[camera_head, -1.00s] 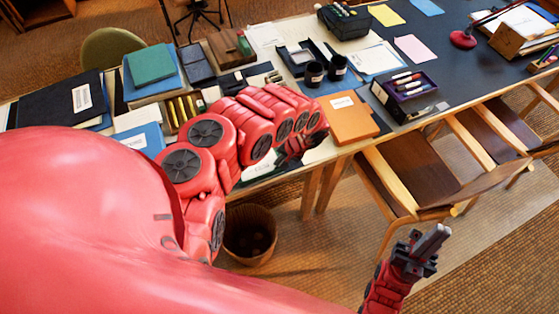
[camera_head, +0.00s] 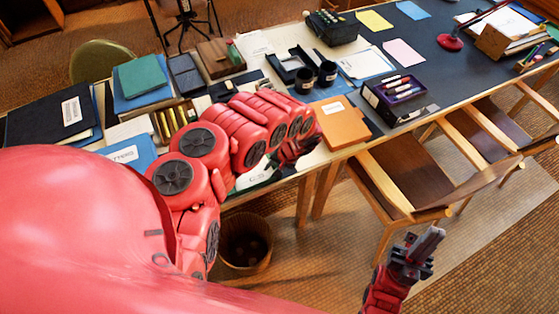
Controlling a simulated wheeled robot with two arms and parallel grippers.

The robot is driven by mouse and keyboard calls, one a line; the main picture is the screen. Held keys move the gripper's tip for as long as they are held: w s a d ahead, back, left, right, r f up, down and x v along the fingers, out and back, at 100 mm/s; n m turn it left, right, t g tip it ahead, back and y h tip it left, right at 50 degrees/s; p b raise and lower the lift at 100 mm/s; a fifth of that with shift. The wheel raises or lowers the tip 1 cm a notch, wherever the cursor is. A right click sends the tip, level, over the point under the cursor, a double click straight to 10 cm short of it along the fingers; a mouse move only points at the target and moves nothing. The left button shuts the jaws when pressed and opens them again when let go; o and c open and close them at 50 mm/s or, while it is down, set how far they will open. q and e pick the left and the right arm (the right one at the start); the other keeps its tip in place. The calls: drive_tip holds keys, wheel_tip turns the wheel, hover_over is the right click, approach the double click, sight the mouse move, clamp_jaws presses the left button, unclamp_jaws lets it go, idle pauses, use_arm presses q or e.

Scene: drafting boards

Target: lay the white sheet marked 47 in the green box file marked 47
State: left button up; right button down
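My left gripper (camera_head: 290,161) hangs at the near edge of the table, left of the orange folder. Its fingers are small and dark here, so I cannot tell whether they are open or shut. A white piece with green beside it (camera_head: 257,174) shows partly under my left arm at the table edge. My arm hides most of it, and I cannot read a 47 on it. I cannot make out which thing is the green box file marked 47. My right gripper (camera_head: 428,241) is over the floor at the lower right, away from the table; its finger opening is unclear.
The orange folder (camera_head: 340,124) lies right of my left gripper. Black cups (camera_head: 327,73), a purple pen box (camera_head: 400,92) and a green book (camera_head: 142,75) are on the crowded table. A wooden chair (camera_head: 410,172) and a waste basket (camera_head: 245,245) stand in front.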

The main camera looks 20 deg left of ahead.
use_arm(q)
drive_tip(key=p+v, duration=0.4)
drive_tip(key=v, duration=1.3)
drive_tip(key=shift+p, duration=0.3)
drive_tip(key=shift+d, duration=0.1)
